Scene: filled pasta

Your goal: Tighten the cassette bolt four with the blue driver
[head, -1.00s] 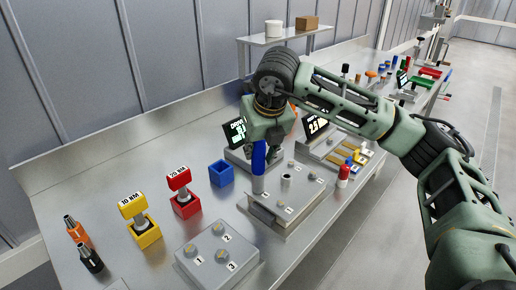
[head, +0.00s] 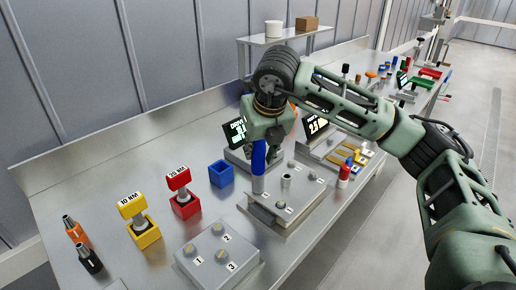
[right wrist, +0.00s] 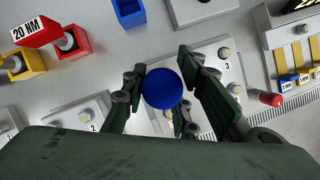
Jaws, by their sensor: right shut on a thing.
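My right gripper (head: 262,135) is shut on the blue driver (head: 259,158) and holds it upright. The driver's grey lower end stands at the left corner of the grey cassette plate (head: 312,205), and the bolt under it is hidden. In the right wrist view my right gripper's fingers (right wrist: 164,72) close on both sides of the driver's round blue top (right wrist: 163,90). Other bolts with small number labels show on the plate; a bolt near label 3 (right wrist: 223,53) is clear of the driver. My left gripper is not in view.
A dark display (head: 236,132) stands behind the driver. To the left are an empty blue holder (head: 221,174), the red 20 NM holder (head: 185,205), the yellow 10 NM holder (head: 146,236) and a numbered bolt block (head: 217,255). A red-and-white item (head: 344,172) stands right of the plate.

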